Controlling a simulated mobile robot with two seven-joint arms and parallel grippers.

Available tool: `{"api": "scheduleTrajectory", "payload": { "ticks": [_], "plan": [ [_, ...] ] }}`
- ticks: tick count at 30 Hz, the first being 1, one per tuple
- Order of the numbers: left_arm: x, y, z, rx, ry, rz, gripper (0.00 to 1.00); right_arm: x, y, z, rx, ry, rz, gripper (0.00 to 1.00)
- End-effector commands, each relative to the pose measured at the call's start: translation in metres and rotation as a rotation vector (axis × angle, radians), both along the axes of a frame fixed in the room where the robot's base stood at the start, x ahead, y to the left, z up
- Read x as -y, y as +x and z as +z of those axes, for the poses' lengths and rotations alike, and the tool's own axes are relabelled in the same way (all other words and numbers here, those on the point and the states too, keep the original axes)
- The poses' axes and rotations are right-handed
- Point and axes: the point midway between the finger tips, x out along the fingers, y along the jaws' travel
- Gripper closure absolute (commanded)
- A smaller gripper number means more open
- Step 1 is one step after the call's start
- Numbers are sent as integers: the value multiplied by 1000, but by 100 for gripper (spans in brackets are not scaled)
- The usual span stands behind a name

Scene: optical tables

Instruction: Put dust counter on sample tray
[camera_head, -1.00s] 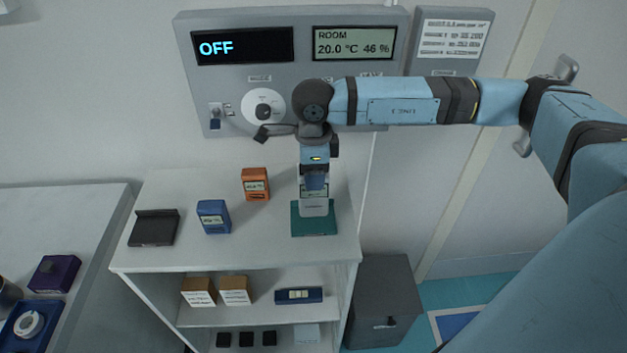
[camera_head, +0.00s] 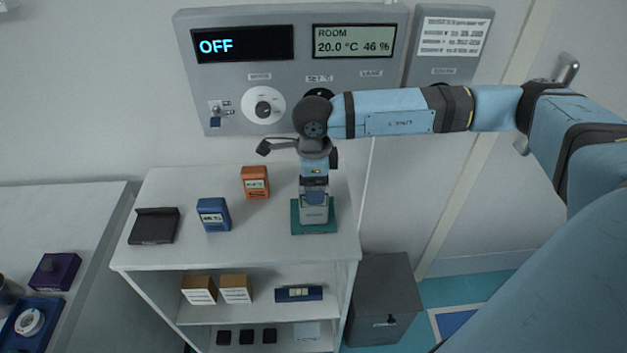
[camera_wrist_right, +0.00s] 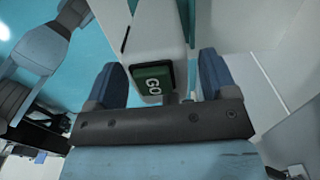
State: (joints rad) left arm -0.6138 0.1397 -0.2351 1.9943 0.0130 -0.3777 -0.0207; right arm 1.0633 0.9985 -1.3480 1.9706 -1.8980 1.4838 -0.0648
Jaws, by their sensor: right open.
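A pale grey device (camera_head: 314,212), which looks to be the dust counter, stands upright on a flat teal base (camera_head: 329,229) at the right front of the shelf top. In the wrist view the device shows a green screen reading GO (camera_wrist_right: 153,82). My right gripper (camera_head: 314,192) points down over the device. Its two blue fingers are open, one on each side of the device in the wrist view (camera_wrist_right: 162,75). The gripper hides the device's upper part in the head view. I cannot tell for sure which piece is the sample tray; the teal base is tray-like. My left gripper is out of view.
A blue meter (camera_head: 213,214), an orange meter (camera_head: 255,182) and a black holder (camera_head: 154,226) stand on the white shelf unit (camera_head: 250,240) to the left. A wall panel (camera_head: 290,70) is close behind. A grey cabinet (camera_head: 385,300) stands at right. The shelf's front middle is clear.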

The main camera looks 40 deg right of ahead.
Motion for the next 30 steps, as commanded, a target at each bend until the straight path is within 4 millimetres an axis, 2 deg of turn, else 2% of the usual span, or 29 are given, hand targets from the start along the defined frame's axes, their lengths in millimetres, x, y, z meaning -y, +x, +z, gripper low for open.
{"api": "scheduleTrajectory", "payload": {
  "ticks": [5, 15, 19, 24, 30],
  "plan": [
    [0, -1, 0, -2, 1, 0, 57, 0, 1, 12, 4, 0, -1, 22],
    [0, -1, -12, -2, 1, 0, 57, 0, 1, 83, 6, 1, 1, 22],
    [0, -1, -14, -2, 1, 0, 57, 0, 1, 105, 3, 2, 1, 22],
    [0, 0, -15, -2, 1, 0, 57, 0, 1, 120, 2, 1, 1, 22],
    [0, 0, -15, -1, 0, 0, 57, 0, 0, 124, 0, 0, 1, 22]
  ]
}}
